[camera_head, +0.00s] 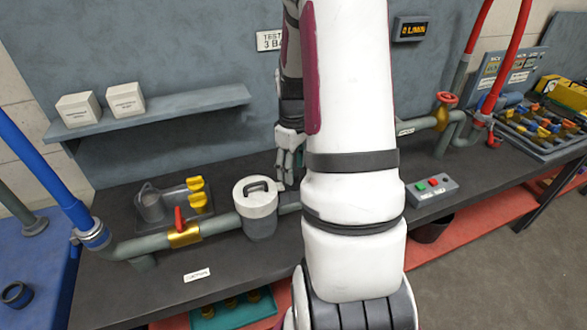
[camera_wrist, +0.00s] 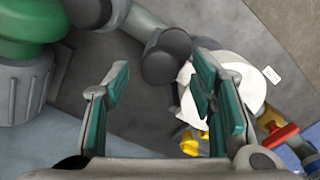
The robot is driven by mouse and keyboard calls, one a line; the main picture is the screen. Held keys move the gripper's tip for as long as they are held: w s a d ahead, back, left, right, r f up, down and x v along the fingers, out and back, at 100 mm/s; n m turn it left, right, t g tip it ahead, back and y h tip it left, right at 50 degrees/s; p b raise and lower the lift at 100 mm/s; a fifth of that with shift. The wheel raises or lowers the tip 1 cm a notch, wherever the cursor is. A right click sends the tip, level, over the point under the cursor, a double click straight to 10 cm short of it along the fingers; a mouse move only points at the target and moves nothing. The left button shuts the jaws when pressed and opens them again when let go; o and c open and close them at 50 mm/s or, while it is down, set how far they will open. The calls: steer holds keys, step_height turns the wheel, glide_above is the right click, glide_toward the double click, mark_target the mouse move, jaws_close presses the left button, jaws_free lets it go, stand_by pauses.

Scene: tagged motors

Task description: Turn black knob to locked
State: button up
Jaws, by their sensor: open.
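A dark rounded knob-like part (camera_wrist: 167,57) sits on a grey pipe in the wrist view. It looks like the black knob, but I see no lock marking on it and cannot read its setting. In the head view my arm hides that spot. My gripper (camera_wrist: 161,72) is open, with its green-padded fingers on either side of the dark part in the picture; I cannot tell the depth gap. In the head view my gripper (camera_head: 287,172) hangs over the bench, just behind and right of a white-lidded canister (camera_head: 258,190).
The white canister (camera_wrist: 243,84) is close to the right finger in the wrist view. A green and grey body (camera_wrist: 28,50) stands at left there.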

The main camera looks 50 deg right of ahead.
steer(key=shift+f, duration=0.55)
steer(key=c, duration=1.2)
